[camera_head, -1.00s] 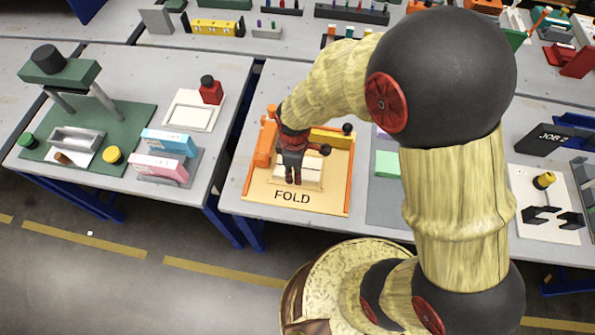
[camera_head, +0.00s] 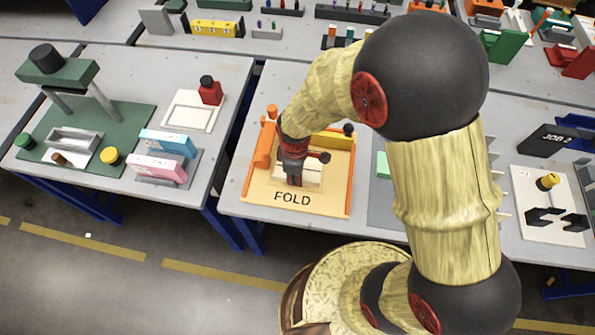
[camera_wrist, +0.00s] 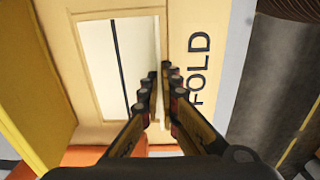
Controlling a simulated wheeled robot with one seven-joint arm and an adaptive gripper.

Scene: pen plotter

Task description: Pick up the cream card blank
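The cream card blank (camera_wrist: 103,65) is a pale panel with a dark line across it, in the orange-edged FOLD station (camera_head: 330,202). In the head view the card (camera_head: 313,176) shows beside my fingers, partly hidden by them. My gripper (camera_wrist: 162,75) points down at the card's edge nearest the FOLD lettering. Its fingers are close together, one on each side of a thin pale edge strip of the card. They appear shut on that strip. In the head view my gripper (camera_head: 295,180) is low over the station, and its finger gap is hard to make out.
An orange block (camera_head: 263,152) and a yellow bar (camera_head: 333,139) stand at the station's left and back. A green pad (camera_head: 383,164) lies to the right, partly behind my arm. Blue and pink boxes (camera_head: 167,143) stand on the left table.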

